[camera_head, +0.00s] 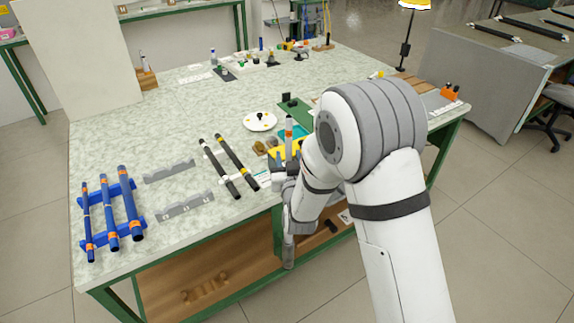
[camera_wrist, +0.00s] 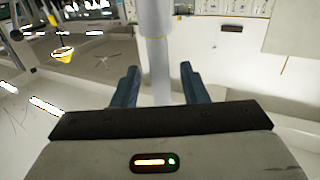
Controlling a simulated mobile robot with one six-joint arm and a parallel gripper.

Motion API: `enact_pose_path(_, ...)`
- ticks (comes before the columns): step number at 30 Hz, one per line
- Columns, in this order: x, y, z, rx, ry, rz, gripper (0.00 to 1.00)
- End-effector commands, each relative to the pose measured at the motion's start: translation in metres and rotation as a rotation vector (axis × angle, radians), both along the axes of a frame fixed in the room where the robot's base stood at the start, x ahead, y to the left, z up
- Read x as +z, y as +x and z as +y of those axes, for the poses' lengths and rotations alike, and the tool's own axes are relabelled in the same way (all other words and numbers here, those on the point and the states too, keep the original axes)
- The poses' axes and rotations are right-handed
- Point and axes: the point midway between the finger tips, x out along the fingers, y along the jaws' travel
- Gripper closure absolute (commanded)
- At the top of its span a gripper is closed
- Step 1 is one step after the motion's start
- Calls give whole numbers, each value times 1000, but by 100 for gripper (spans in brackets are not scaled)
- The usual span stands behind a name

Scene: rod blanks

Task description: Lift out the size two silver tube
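My gripper (camera_head: 287,180) is just off the table's front edge, beside the two dark rods, partly hidden by my arm. A silver-grey tube (camera_head: 289,150) stands upright in it, with an orange band near its upper end. Its lower end (camera_head: 288,252) hangs below the table top. In the wrist view the tube (camera_wrist: 159,75) runs between the two fingers, my gripper (camera_wrist: 160,88) being shut around it. The finger contact is hard to see. I cannot read any size mark on the tube.
A white plate (camera_head: 260,121) is behind. The table's middle left is clear.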

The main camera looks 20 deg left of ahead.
Motion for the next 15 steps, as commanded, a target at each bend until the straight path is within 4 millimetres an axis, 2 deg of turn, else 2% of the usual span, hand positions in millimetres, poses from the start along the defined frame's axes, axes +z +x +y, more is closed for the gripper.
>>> enact_pose_path(8,0,4,2,1,0,1,60)
enact_pose_path(15,0,3,2,1,0,1,80)
